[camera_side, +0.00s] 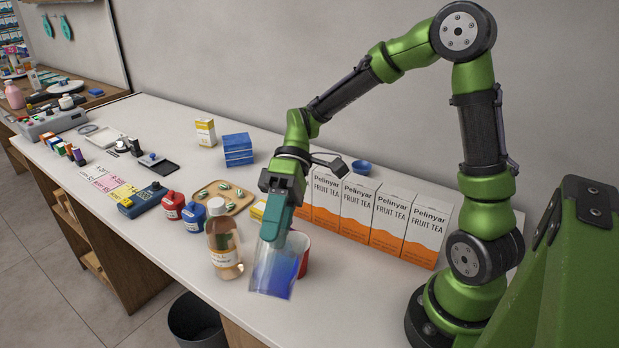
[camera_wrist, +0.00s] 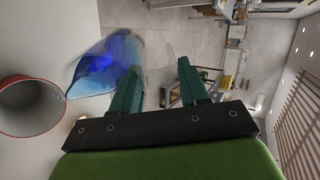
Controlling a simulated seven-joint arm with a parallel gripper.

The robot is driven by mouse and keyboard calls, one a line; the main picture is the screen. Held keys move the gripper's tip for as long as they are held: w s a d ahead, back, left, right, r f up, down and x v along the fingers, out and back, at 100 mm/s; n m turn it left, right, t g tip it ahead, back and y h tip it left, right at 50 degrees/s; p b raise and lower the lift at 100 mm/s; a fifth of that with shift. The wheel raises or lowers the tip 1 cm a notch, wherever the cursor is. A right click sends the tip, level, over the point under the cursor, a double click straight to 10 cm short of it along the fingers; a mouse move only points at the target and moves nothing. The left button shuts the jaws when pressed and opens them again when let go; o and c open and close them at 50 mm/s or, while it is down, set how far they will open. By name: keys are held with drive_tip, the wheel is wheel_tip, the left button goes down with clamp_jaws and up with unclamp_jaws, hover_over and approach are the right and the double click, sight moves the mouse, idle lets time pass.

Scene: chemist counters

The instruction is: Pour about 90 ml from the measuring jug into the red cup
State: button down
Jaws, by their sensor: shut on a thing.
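My gripper (camera_side: 272,232) is shut on the clear measuring jug (camera_side: 272,275) and holds it near the counter's front edge. The jug holds blue liquid and is tilted. In the wrist view the jug (camera_wrist: 112,62) lies beyond my gripper's fingers (camera_wrist: 162,84), with its lip towards the red cup (camera_wrist: 30,106). The lip is close to the cup's rim; I cannot tell whether they touch. No stream shows. The cup's pale inside shows no blue in the part I see. In the side view the red cup (camera_side: 305,258) stands behind the jug, partly hidden by it.
A brown bottle (camera_side: 224,250) stands just left of the jug. A row of fruit tea boxes (camera_side: 358,212) stands behind. Red (camera_side: 173,205) and blue (camera_side: 193,218) jars and a wooden tray (camera_side: 236,205) are farther left. A dark bin (camera_side: 195,322) is on the floor in front.

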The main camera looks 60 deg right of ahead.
sight(271, 247)
drive_tip(key=shift+w+d+r+g+y+p, duration=0.25)
drive_tip(key=shift+d+r+y+p, duration=0.1)
drive_tip(key=shift+d+y+p, duration=0.3)
drive_tip(key=shift+w+d+r+g+y+p, duration=0.25)
drive_tip(key=shift+d+y+p, duration=0.2)
drive_tip(key=shift+y+p, duration=0.25)
idle(1.7)
drive_tip(key=a+h, duration=0.1)
drive_tip(key=s+a+f+t+h, duration=0.1)
drive_tip(key=a+h, duration=0.1)
drive_tip(key=shift+s+f+h, duration=0.1)
drive_tip(key=shift+f+h, duration=0.1)
drive_tip(key=shift+h, duration=0.05)
drive_tip(key=shift+s+a+f+t+h+b, duration=0.15)
drive_tip(key=shift+a+f+t+h, duration=0.15)
drive_tip(key=shift+f+h, duration=0.2)
drive_tip(key=shift+s+a+f+t+h+b, duration=0.1)
drive_tip(key=shift+a+f+t+h+b, duration=0.1)
drive_tip(key=shift+a+f+h, duration=0.25)
idle(1.1)
